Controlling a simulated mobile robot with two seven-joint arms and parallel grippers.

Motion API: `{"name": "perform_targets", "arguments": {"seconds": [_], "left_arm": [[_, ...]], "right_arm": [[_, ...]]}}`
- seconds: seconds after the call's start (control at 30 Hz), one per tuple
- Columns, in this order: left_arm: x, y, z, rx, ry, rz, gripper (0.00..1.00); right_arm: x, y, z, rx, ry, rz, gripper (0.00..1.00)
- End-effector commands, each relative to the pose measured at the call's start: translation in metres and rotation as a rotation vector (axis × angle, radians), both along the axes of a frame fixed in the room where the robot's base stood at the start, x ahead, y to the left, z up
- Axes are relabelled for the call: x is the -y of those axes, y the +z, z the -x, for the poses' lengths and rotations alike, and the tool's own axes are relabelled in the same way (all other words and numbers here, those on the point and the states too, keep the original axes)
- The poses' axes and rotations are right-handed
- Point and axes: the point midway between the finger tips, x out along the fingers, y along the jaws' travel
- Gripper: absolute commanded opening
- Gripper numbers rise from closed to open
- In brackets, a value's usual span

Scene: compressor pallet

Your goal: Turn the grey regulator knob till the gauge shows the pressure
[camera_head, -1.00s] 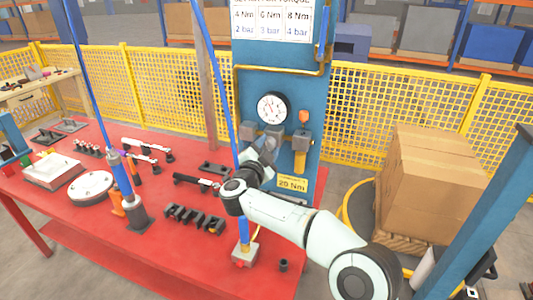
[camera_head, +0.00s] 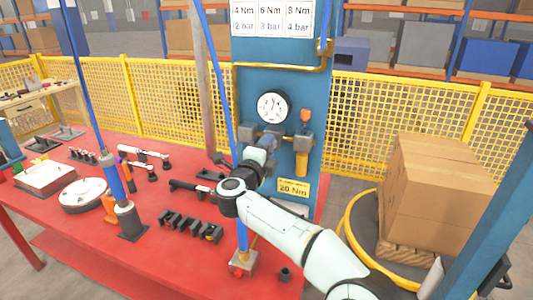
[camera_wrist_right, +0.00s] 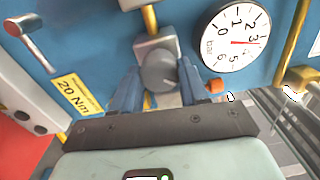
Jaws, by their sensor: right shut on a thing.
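The grey regulator knob (camera_wrist_right: 158,68) sits on the blue panel (camera_head: 247,90), below and left of the white round gauge in the right wrist view. My right gripper (camera_wrist_right: 160,75) has its two blue fingers on either side of the knob, shut on it. In the head view the right gripper (camera_head: 266,140) reaches the panel below the gauge (camera_head: 272,107), and its hand hides most of the knob. In the right wrist view the gauge (camera_wrist_right: 235,38) is marked in bar, and its red needle points near 3. My left gripper is not in view.
A sign (camera_head: 270,17) above pairs Nm with bar: 4 with 2, 6 with 3, 8 with 4. A yellow label (camera_head: 293,188) reads 20 Nm. An orange-topped valve (camera_head: 304,118) stands right of the knob. The red table (camera_head: 170,262) holds several tools below my arm.

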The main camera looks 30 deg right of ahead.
Motion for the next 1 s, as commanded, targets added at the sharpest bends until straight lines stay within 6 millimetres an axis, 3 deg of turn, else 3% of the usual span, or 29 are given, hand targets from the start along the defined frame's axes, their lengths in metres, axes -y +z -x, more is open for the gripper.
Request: {"name": "perform_targets", "arguments": {"seconds": [0.77,0.8,0.83,1.0], "left_arm": [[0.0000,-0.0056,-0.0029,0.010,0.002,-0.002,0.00],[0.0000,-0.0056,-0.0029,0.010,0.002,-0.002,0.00],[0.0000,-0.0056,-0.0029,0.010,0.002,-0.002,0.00],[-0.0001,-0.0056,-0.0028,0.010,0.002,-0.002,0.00]], "right_arm": [[-0.0003,-0.0002,-0.0003,0.074,0.001,-0.063,0.14],[-0.0003,-0.0002,-0.0003,0.074,0.001,-0.063,0.57],[-0.0003,-0.0001,-0.0002,0.074,0.001,-0.063,0.67],[-0.0003,-0.0002,-0.0002,0.073,0.001,-0.063,0.69]]}}
